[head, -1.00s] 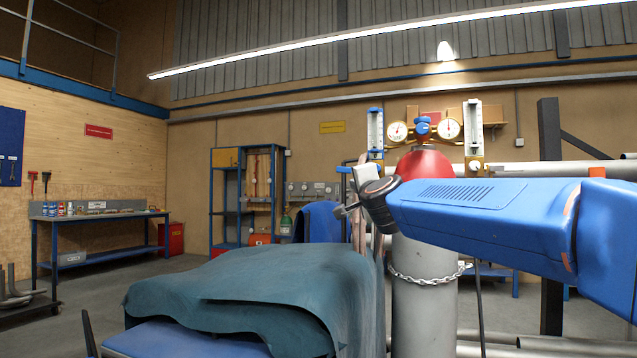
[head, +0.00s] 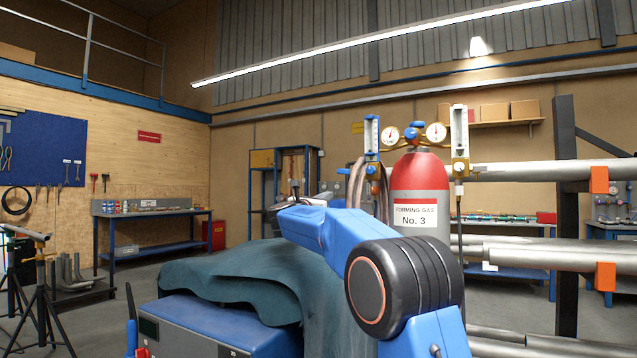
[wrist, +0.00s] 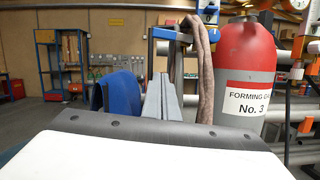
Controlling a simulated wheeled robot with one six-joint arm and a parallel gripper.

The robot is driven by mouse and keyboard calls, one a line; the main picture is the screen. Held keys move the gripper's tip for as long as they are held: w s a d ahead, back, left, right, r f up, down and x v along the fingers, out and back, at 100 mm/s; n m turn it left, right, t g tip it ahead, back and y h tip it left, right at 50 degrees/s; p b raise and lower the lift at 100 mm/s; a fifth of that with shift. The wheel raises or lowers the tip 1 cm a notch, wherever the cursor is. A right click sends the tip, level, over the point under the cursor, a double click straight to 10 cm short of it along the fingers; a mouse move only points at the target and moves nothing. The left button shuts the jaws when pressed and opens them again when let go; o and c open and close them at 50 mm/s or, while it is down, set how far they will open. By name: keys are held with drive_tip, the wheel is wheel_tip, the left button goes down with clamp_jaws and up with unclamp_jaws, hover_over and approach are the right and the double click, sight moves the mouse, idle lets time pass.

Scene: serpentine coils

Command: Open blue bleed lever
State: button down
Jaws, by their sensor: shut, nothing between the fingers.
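A blue bar-like part (wrist: 168,34), possibly the bleed lever, sits beneath the left flow tube in the wrist view. In the head view, blue fittings (head: 373,171) show at the foot of the left flow tube (head: 372,133). Which piece is the lever, I cannot tell for sure. The red-topped gas cylinder (head: 421,185), labelled Forming Gas No. 3, stands behind my arm. My gripper's grey fingers (wrist: 163,98) are together and empty in the wrist view, below and apart from the blue bar. In the head view my blue arm mostly hides the gripper.
Brownish hoses (wrist: 202,65) hang left of the cylinder. A dark green cover (head: 225,272) drapes over a blue machine (head: 190,325) in front. Grey pipes (head: 540,172) run across the right. Floor shows between the machine and the workbench (head: 150,212).

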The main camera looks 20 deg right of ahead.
sight(349, 172)
drive_tip(key=w+d+r, duration=0.5)
drive_tip(key=d+r, duration=0.1)
drive_tip(key=d, duration=0.2)
drive_tip(key=shift+w+r, duration=0.15)
drive_tip(key=shift+w, duration=0.05)
